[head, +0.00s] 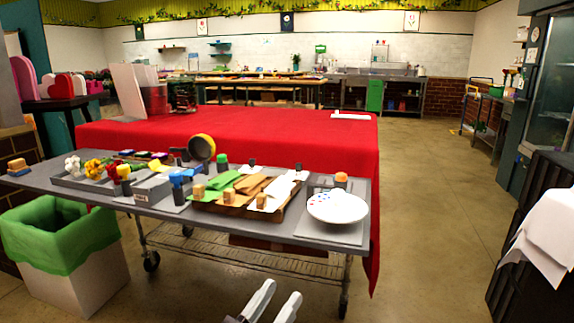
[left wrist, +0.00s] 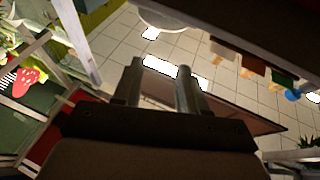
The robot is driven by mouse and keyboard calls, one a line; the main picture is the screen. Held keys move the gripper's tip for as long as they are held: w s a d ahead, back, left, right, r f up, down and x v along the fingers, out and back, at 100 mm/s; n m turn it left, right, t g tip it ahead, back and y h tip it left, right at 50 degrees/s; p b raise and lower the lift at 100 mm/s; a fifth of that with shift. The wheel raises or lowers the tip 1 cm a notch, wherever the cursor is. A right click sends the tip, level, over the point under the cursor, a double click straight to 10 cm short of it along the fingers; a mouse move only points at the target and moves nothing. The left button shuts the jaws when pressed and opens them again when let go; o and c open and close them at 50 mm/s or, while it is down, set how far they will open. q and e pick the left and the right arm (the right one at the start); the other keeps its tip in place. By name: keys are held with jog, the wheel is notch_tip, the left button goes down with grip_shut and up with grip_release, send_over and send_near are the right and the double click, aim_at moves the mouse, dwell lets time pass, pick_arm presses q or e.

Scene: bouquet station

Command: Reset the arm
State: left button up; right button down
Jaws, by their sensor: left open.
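My left gripper (head: 274,298) shows at the bottom middle of the head view, in front of the grey table and over the floor. Its two pale fingers are apart with nothing between them. In the left wrist view the left gripper (left wrist: 158,72) points away with its fingers parted and empty. My right gripper is not seen in either view. The grey table (head: 275,236) holds several flowers at its left, a tray (head: 234,211) of green, brown and white wraps in the middle, and a white plate (head: 337,207) at its right end.
A white bin with a green liner (head: 62,245) stands at the left. A table with a red cloth (head: 290,136) is behind the grey table. A black crate stack (head: 535,222) with white cloth is at the right. Floor (head: 435,210) between is clear.

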pick_arm(q)
jog(key=s+a+f+n+g+y, duration=0.4)
jog(key=a+f+y, duration=0.4)
jog(key=f, duration=0.6)
jog(key=s+a+f+g+y, duration=0.2)
jog(key=s+a+f+g, duration=0.3)
jog(key=s+a+f, duration=0.65)
notch_tip(320, 180, up, 15)
jog(key=s+p, duration=0.2)
jog(key=p, duration=1.6)
jog(key=shift+s+d+t, duration=0.2)
jog(key=shift+d+t, duration=0.2)
jog(key=shift+d, duration=0.05)
